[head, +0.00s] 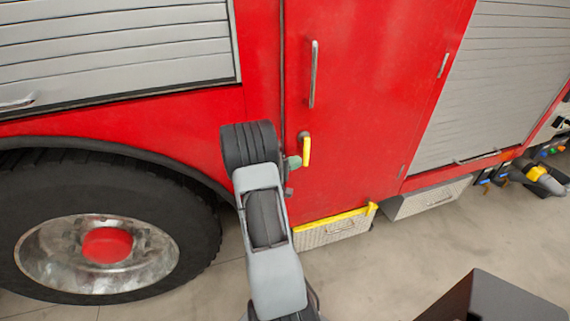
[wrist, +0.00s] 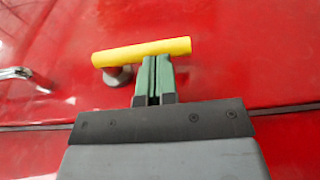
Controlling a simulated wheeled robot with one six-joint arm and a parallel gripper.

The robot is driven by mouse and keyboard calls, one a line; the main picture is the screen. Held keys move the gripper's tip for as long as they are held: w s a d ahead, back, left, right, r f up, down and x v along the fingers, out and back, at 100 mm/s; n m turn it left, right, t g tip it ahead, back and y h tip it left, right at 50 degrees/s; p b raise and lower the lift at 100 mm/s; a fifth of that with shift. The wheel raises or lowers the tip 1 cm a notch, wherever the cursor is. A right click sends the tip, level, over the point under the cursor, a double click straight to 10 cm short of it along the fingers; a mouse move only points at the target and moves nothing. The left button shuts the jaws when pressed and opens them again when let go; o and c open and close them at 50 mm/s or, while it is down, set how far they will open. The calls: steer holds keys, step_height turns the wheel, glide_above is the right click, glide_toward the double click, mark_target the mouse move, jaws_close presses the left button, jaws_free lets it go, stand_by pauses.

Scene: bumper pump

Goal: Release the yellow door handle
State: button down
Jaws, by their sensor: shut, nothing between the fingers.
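The yellow door handle (head: 306,151) is a short bar on the red door (head: 360,110), hanging roughly upright from a round mount at its upper end. In the wrist view the yellow handle (wrist: 140,50) lies across the picture, its grey mount (wrist: 118,75) showing to the left of my fingers. My gripper (head: 296,161) is just left of the handle's lower part in the head view. In the wrist view my gripper's green fingers (wrist: 155,60) are together and empty, their tips at the handle's near edge. I cannot tell whether they touch it.
A long silver grab bar (head: 313,75) is above the handle. A yellow-edged step (head: 335,228) sticks out below the door. A large wheel (head: 100,240) is at left. Grey roller shutters (head: 490,85) are to the right. Open floor (head: 430,245) lies in front.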

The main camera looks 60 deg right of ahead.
steer(key=shift+s+d, duration=0.25)
steer(key=shift+d, duration=0.25)
steer(key=shift+f, duration=0.1)
